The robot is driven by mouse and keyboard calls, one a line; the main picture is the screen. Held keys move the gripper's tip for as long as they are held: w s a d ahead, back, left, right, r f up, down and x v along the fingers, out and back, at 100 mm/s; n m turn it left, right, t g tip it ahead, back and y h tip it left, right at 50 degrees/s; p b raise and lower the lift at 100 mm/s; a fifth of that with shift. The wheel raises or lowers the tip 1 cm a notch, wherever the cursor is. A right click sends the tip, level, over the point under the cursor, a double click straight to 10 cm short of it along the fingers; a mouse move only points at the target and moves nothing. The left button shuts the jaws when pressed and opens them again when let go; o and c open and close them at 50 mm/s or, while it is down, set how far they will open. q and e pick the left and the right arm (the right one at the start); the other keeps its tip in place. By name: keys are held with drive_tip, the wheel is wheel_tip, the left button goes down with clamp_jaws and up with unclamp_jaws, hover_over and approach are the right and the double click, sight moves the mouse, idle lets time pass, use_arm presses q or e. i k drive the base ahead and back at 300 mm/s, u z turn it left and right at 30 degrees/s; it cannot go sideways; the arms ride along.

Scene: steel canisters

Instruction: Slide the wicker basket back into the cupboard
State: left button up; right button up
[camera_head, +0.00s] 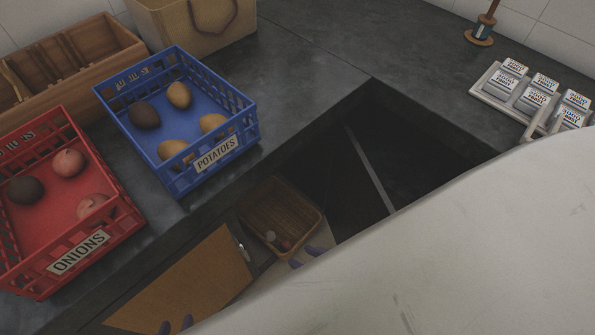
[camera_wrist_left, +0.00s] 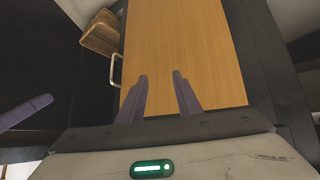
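The brown wicker basket (camera_head: 279,212) sits low at the cupboard opening below the counter, with small round items inside. Part of it shows at the top left of the left wrist view (camera_wrist_left: 101,33). The wooden cupboard door (camera_head: 190,283) stands open to its left, with a metal handle (camera_head: 243,250). My left gripper (camera_head: 176,325) is open and empty; in the left wrist view (camera_wrist_left: 163,82) its fingers are apart in front of the door panel (camera_wrist_left: 178,45). My right gripper (camera_head: 305,258) shows only purple fingertips, apart, just below and right of the basket. A pale surface hides the rest.
On the counter stand a red onion crate (camera_head: 128,218), a blue potato crate (camera_head: 175,183), a wooden box (camera_head: 110,45) and a tan bag (camera_head: 190,38). A tray of labelled containers (camera_head: 492,99) is at right. A dark opening (camera_head: 350,180) lies beside the basket.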

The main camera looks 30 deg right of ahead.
sight(265, 211)
drive_tip(key=z, duration=0.65)
drive_tip(key=k, duration=1.1)
drive_tip(key=u, duration=1)
